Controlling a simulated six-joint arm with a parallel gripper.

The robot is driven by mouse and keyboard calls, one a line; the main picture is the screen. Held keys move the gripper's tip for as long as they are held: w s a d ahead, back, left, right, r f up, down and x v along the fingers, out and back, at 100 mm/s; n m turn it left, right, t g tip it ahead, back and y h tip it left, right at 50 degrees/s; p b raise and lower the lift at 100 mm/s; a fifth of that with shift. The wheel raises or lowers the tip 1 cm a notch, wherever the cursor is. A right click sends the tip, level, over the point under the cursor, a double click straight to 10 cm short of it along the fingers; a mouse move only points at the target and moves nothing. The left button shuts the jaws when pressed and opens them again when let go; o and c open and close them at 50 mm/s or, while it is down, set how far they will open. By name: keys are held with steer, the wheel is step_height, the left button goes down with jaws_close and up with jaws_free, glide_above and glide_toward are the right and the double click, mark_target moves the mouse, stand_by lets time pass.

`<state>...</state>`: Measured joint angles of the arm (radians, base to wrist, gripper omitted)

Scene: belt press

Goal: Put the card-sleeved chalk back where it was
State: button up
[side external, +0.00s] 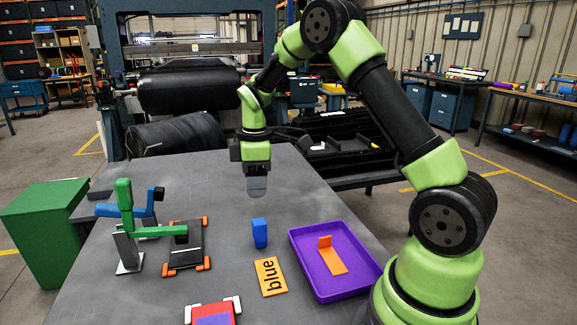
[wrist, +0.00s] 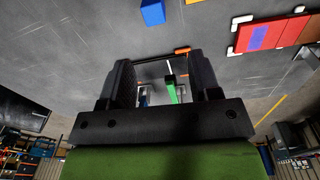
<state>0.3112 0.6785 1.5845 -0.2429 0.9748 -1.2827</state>
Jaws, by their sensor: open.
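The block also shows at the top edge of the wrist view (wrist: 153,12). My gripper (side external: 257,188) points down above the table, behind the block and apart from it. In the wrist view my gripper (wrist: 160,75) has its two dark fingers spread, with nothing between them.
A purple tray (side external: 302,252) at right holds an orange L-shaped piece (side external: 331,255). At left are a green-handled clamp (side external: 127,222) and a dark plate with orange corners (side external: 185,243). A red piece with white corners (side external: 212,313) lies at the front.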

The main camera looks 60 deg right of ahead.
steer(key=s+a+r+m+t+y, duration=0.1)
steer(key=s+a+r+m+t, duration=0.1)
steer(key=s+a+r+m, duration=0.45)
steer(key=s+a+r+m+t, duration=0.2)
steer(key=s+a+r+t, duration=0.15)
steer(key=s+r, duration=0.4)
steer(key=s+a+r+m+t+y, duration=0.1)
steer(key=s+a+m, duration=0.2)
steer(key=s, duration=0.3)
steer(key=shift+a, duration=0.3)
